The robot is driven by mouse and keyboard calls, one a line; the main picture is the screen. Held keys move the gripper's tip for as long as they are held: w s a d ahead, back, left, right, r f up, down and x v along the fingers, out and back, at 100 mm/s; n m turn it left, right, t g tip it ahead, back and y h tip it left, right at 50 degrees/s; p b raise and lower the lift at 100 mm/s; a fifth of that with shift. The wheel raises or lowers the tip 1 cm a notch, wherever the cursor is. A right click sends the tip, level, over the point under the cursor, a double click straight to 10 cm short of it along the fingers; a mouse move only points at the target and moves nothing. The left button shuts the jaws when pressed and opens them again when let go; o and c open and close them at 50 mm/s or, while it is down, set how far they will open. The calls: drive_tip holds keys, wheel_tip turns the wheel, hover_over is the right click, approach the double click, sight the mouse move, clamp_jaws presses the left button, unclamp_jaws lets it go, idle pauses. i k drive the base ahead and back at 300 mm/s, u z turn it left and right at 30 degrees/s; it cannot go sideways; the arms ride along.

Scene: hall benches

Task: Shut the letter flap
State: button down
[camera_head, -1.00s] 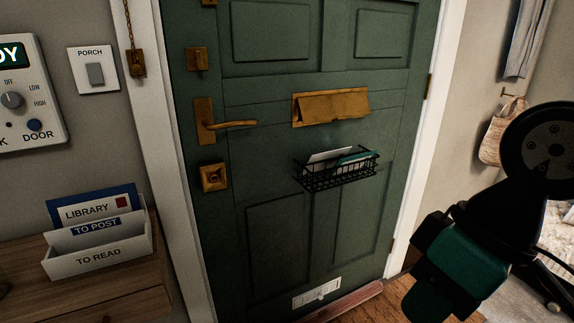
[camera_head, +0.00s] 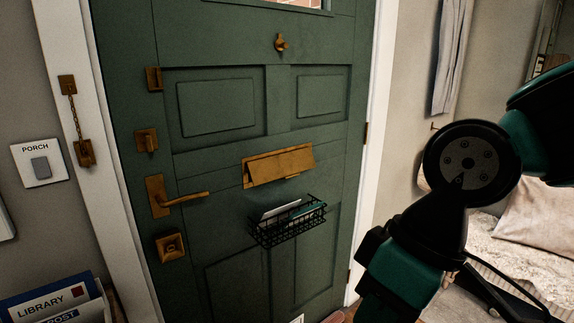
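The brass letter flap (camera_head: 280,165) is on the green door (camera_head: 215,140), at about mid-height. The flap is tilted out from the door, its lower edge standing away from the plate behind it. A black wire basket (camera_head: 288,228) hangs on the door just below the flap and holds a white and a green item. My arm shows at the right of the view, well apart from the flap. My gripper's fingers are not in view.
A brass lever handle (camera_head: 180,199) sticks out left of the flap, with a lock (camera_head: 170,246) below it. A door chain (camera_head: 76,125) hangs on the left frame. A letter rack (camera_head: 60,305) stands at lower left.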

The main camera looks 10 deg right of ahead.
sight(283, 166)
drive_tip(key=k, duration=0.5)
drive_tip(key=u, duration=1)
drive_tip(key=i, duration=1)
drive_tip(key=z, duration=1.3)
drive_tip(key=i, duration=0.5)
drive_tip(key=z, duration=0.1)
